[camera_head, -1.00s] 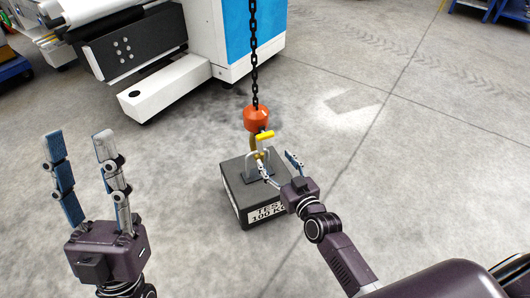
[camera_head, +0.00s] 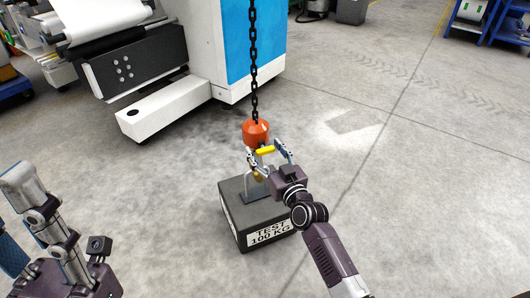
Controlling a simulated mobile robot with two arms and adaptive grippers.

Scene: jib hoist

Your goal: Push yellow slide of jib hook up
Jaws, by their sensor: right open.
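The jib hook hangs from a black chain (camera_head: 253,60), with an orange block (camera_head: 255,131) at its top. Its yellow slide (camera_head: 265,150) sits just below the orange block. Beneath is a dark test weight (camera_head: 250,213) marked 100 KG, on the floor. My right gripper (camera_head: 267,155) is open, its two fingers on either side of the yellow slide; whether they touch it I cannot tell. My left gripper (camera_head: 32,222) is open and empty at the lower left, partly cut off by the frame edge.
A white and blue machine (camera_head: 252,45) with a low white foot (camera_head: 168,108) stands behind the hook. Blue racks (camera_head: 490,25) stand at the far right back. The concrete floor to the right is clear.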

